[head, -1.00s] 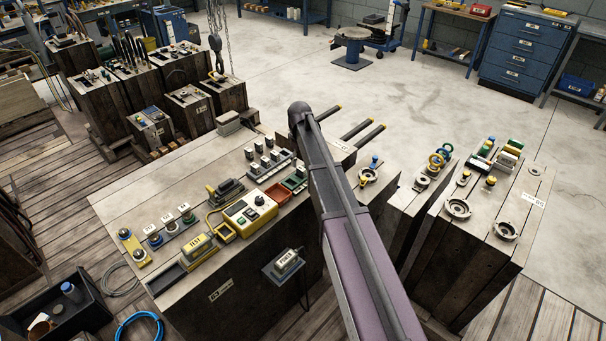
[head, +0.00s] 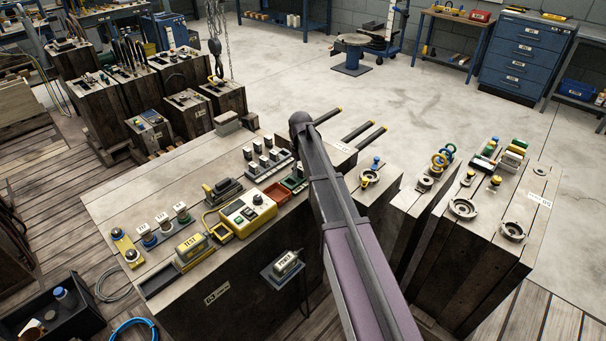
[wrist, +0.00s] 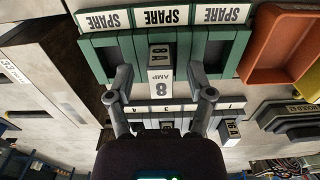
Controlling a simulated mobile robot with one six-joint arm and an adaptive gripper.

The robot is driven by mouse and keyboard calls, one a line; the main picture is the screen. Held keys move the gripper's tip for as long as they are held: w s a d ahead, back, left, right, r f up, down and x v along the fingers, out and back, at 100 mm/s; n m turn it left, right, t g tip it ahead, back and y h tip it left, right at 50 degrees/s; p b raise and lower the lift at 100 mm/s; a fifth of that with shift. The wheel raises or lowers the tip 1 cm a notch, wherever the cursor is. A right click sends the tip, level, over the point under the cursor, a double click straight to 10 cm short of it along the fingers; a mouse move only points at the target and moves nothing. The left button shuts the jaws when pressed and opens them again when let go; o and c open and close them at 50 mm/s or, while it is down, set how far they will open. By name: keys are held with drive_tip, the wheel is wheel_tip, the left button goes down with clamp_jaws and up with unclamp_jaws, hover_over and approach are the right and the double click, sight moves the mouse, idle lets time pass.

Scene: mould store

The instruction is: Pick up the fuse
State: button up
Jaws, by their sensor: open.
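The fuse (wrist: 160,72), a small block with a white "8 AMP" label, sits in the middle slot of a green rack (wrist: 98,62) with white "SPARE" labels in the wrist view. My gripper (wrist: 160,88) is open, with one finger on each side of the fuse. The fingers look apart from it, though the depth gap is hard to judge. In the head view part of the green rack (head: 294,183) shows beside my arm. My arm hides the gripper and the fuse there.
An orange-red tray (wrist: 278,38) lies beside the rack, and it also shows in the head view (head: 273,195). White numbered blocks (head: 262,160) stand in a row behind. A yellow tester box (head: 246,214) sits to the left. Rods (head: 362,132) stick out at the back.

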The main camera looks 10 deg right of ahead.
sight(301, 167)
idle(0.3)
clamp_jaws()
drive_tip(key=shift+r, duration=0.2)
wheel_tip(301, 167, up, 4)
drive_tip(key=p, duration=0.4)
drive_tip(key=shift+f, duration=0.2)
drive_tip(key=s+a+r+p, duration=0.1)
drive_tip(key=s, duration=1.5)
drive_tip(key=shift+r, duration=0.1)
drive_tip(key=shift+r+p, duration=2.95)
drive_tip(key=shift+p, duration=0.1)
